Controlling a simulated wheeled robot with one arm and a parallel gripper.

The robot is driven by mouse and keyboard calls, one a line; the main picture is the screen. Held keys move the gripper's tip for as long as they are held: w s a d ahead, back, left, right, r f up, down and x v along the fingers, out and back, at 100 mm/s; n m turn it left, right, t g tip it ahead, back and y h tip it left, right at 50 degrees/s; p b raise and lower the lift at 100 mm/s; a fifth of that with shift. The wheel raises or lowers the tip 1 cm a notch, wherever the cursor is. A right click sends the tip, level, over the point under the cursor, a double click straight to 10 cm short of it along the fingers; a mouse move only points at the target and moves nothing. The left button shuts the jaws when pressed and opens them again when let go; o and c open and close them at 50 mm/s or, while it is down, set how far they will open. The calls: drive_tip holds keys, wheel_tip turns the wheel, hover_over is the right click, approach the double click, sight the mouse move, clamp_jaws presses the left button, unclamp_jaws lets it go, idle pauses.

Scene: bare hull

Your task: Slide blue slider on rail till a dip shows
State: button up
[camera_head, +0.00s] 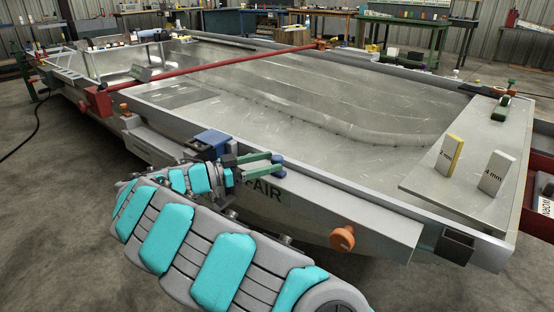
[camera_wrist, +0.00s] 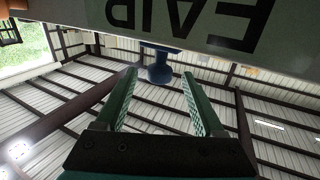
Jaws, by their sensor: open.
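A blue knob (camera_head: 277,161) sits at the edge of the grey rail marked "FAIR" (camera_head: 330,205), along the hull's near side. I take it to be the blue slider. In the wrist view the blue knob (camera_wrist: 160,70) shows between and just beyond the fingertips, beside the inverted lettering. My gripper (camera_head: 268,164) has green fingers, apart and pointing at the knob. The wrist view shows my gripper (camera_wrist: 158,88) open, with a gap on either side of the knob. I cannot tell whether the fingers reach around it. No dip is clearly visible.
A red beam (camera_head: 210,66) spans the metal hull (camera_head: 290,95). An orange knob (camera_head: 343,238) sticks out from the near side, right of my gripper. Gauge blocks marked "2 mm" (camera_head: 450,155) and "4 mm" (camera_head: 496,172) stand on a plate at right.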

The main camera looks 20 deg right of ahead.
sight(277, 157)
drive_tip(key=shift+w+d, duration=0.15)
drive_tip(key=shift+d, duration=1.4)
clamp_jaws()
